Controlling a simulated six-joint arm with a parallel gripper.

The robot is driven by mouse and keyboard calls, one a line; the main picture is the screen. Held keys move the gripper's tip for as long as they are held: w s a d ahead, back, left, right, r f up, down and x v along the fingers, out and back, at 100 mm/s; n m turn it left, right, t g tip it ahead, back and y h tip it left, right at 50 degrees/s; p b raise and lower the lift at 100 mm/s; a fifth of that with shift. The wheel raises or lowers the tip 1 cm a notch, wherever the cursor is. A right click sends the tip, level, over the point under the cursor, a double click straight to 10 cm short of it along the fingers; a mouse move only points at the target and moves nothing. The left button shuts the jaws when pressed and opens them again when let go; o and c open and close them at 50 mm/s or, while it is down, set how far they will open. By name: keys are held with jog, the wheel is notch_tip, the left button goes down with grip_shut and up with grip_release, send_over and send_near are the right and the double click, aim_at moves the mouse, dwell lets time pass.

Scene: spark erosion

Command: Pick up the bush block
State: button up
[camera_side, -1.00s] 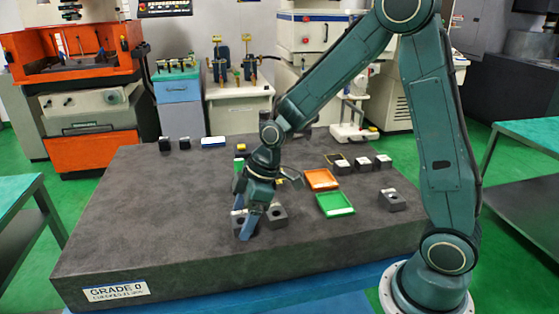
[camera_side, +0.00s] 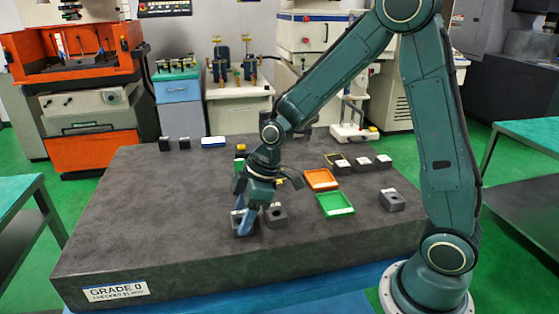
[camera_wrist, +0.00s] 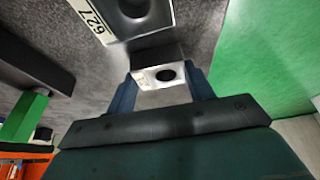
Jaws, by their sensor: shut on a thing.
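The bush block (camera_side: 239,230) is a small dark grey block near the front middle of the granite plate, partly hidden by my fingers in the side view. My gripper (camera_side: 246,222) points down and is shut on it. In the wrist view the block (camera_wrist: 160,72) sits between the two blue fingers of my gripper (camera_wrist: 160,95), and its light face has a dark round hole. I cannot tell whether it touches the plate.
A similar grey block (camera_side: 277,215) stands close to the right; the wrist view shows its hole and a 627 label (camera_wrist: 92,17). A green tray (camera_side: 335,205), an orange tray (camera_side: 320,180) and more blocks lie farther right. The plate's left side is clear.

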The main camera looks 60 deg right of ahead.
notch_tip(320, 180, up, 20)
dwell(0.7)
jog(key=shift+d, duration=0.1)
dwell(0.5)
jog(key=s+d, duration=0.3)
jog(key=d, duration=1)
jog(key=s+d, duration=0.3)
jog(key=d, duration=1.1)
jog(key=shift+s+d+r, duration=0.2)
jog(key=shift+r, duration=0.2)
jog(key=shift+f, duration=0.1)
send_over(315, 179)
jog(key=s+d, duration=0.1)
jog(key=f, duration=1.5)
jog(key=shift+s+d+f, duration=0.15)
jog(key=shift+s+f, duration=0.05)
jog(key=shift+f, duration=0.05)
jog(key=shift+f, duration=0.1)
jog(key=shift+f, duration=2.05)
